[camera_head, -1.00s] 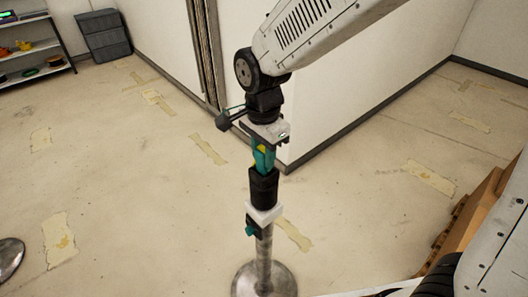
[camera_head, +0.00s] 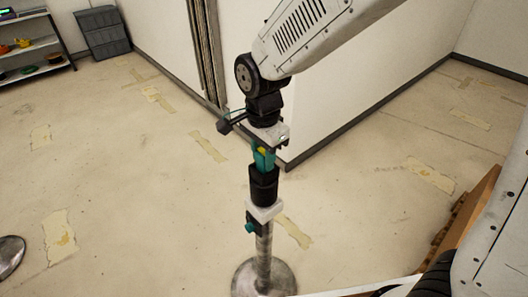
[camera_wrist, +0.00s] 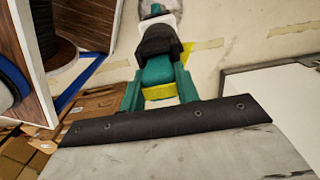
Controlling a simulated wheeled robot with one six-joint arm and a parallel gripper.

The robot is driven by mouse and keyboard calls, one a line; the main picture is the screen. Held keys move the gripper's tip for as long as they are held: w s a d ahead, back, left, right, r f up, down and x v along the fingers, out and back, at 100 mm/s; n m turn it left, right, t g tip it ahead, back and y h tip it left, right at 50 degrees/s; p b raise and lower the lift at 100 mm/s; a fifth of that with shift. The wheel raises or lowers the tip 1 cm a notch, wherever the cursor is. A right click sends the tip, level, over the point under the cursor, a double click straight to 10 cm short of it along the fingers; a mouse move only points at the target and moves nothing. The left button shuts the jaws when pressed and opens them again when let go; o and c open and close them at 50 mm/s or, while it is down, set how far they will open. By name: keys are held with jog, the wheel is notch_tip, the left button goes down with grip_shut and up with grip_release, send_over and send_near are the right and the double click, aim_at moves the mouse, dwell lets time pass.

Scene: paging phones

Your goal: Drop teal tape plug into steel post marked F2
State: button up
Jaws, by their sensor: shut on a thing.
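My gripper (camera_head: 263,158) has teal fingers and points down above a steel post (camera_head: 263,250). In the wrist view my gripper (camera_wrist: 158,92) is shut on the teal tape plug (camera_wrist: 155,72), a teal block with a black part beyond it. Yellow shows between and beside the fingers. In the head view a black piece (camera_head: 264,184) lies in line below the fingers, directly over the post's white collar (camera_head: 264,212). I cannot tell whether the plug is seated in the post. A small teal part (camera_head: 250,228) sits on the post's side below the collar. No F2 marking is readable.
A white wall corner (camera_head: 290,150) stands just behind the post. A shelf (camera_head: 35,55) with small coloured items and a dark grey bin (camera_head: 103,33) are at the back left. Another round steel base (camera_head: 10,255) is at the left edge. The floor between is clear.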

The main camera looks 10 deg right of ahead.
aim_at(263, 153)
jog(key=o, duration=0.7)
notch_tip(263, 153, up, 11)
dwell(0.7)
dwell(0.4)
